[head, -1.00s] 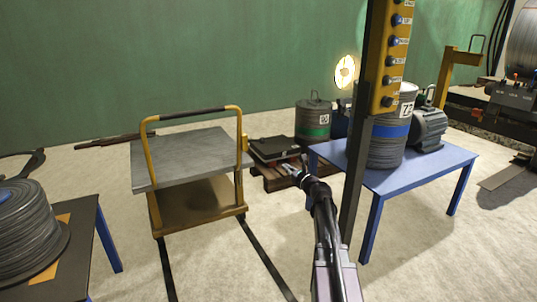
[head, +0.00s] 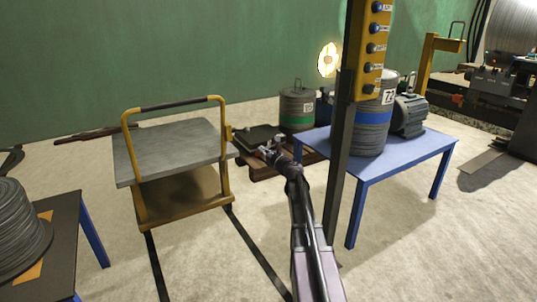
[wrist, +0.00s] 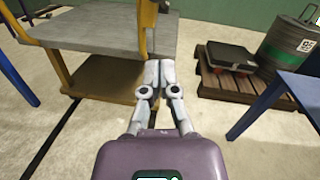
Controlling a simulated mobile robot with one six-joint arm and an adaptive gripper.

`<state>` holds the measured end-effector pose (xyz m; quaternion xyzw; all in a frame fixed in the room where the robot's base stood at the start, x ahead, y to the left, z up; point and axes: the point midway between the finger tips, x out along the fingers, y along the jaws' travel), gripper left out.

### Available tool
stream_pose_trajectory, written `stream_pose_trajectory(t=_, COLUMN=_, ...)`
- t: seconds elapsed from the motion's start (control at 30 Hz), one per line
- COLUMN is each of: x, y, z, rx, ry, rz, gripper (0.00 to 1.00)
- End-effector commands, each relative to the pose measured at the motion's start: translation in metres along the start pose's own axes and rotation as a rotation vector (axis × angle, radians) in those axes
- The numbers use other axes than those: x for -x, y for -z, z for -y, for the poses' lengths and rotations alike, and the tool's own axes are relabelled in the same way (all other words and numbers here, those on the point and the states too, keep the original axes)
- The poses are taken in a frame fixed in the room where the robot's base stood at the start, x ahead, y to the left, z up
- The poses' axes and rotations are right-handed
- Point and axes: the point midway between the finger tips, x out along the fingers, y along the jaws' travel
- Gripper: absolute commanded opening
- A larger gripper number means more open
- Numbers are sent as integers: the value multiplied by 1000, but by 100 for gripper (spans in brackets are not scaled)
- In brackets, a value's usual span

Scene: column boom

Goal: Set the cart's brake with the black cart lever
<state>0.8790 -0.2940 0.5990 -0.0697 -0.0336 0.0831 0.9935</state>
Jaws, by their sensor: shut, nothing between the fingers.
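The cart (head: 180,143) has a grey deck, a lower shelf and a yellow frame with a black-wrapped handle bar. It stands left of my arm in the head view. In the wrist view its deck (wrist: 100,32) fills the upper left. A yellow upright (wrist: 146,22) stands at its near right side, just beyond my fingertips. I cannot make out the black lever clearly in either view. My gripper (head: 268,150) is right of the cart and apart from it. In the wrist view my gripper (wrist: 160,66) is shut and empty, pointing toward that upright.
A pallet (wrist: 240,90) with a dark case (wrist: 231,56) and a drum (wrist: 290,48) lie to the right. A blue table (head: 395,165) and a dark post (head: 342,130) with a yellow button panel (head: 371,50) stand right of my arm.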

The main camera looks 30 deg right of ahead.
Motion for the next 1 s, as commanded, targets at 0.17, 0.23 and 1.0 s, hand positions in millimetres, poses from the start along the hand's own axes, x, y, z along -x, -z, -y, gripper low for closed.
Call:
stream_pose_trajectory(t=0.17, x=-31, y=0, z=1, rx=0, ry=-1, rz=0, gripper=0)
stream_pose_trajectory(t=0.23, x=-42, y=0, z=1, rx=0, ry=-1, rz=0, gripper=0)
stream_pose_trajectory(t=1.0, x=-67, y=-28, z=0, rx=0, ry=0, rz=0, gripper=0)
